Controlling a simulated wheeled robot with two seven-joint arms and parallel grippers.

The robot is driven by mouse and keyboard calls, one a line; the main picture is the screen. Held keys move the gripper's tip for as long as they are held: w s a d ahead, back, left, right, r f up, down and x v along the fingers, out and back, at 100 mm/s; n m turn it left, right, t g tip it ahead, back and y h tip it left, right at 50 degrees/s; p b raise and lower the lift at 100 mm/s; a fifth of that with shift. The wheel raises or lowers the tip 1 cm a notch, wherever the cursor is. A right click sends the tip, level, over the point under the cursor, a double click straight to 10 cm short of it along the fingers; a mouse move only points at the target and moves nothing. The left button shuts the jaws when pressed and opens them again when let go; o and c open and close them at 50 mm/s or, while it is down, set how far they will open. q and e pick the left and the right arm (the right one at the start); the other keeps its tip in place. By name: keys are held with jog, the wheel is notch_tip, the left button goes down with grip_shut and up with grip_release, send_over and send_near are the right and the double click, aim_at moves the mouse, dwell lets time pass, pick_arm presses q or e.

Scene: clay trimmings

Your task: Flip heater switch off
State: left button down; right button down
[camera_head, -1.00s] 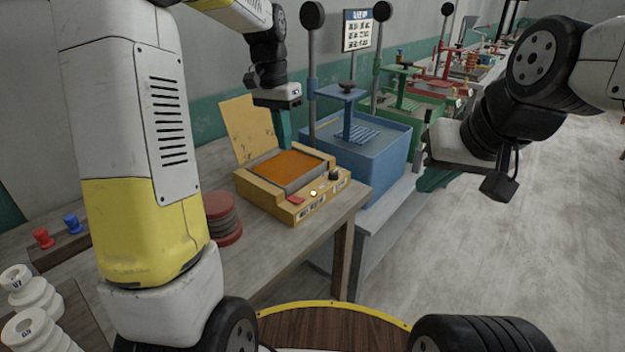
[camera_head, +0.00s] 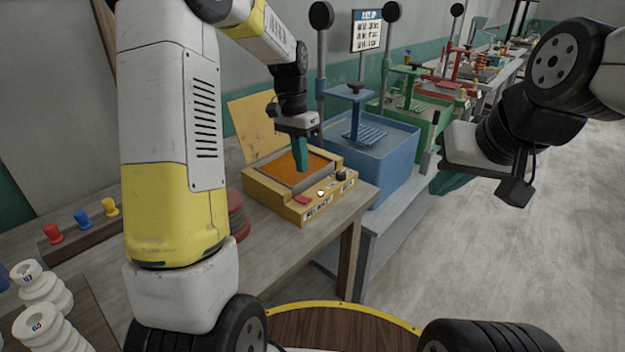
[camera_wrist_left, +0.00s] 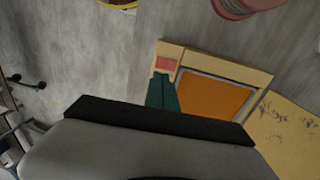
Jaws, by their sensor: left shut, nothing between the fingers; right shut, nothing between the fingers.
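The yellow heater (camera_head: 330,206) stands on the wooden table with its lid (camera_head: 256,127) raised and an orange plate (camera_head: 290,167) inside. Its front panel has a red switch (camera_head: 302,199), a glowing light (camera_head: 320,193) and a black knob (camera_head: 341,175). In the left wrist view the red switch (camera_wrist_left: 166,63) lies just beyond my green fingertips. My left gripper (camera_head: 302,172) is shut and empty, pointing down over the heater's plate near the front edge; its fingers also show in the left wrist view (camera_wrist_left: 163,80). My right gripper (camera_head: 448,184) is at the right, away from the heater, shut.
A blue press (camera_head: 385,160) stands right behind the heater, with green and red stations farther back. A red-rimmed stack (camera_head: 238,218) sits left of the heater. Colored pegs (camera_head: 82,217) and white numbered spools (camera_head: 40,285) are at the left. The floor at right is clear.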

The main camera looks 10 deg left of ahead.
aim_at(306, 200)
pick_arm(q)
jog(key=f, duration=0.5)
jog(key=d+f, duration=0.1)
jog(key=f, duration=0.2)
jog(key=shift+s+f, duration=0.2)
jog(key=shift+s, duration=0.1)
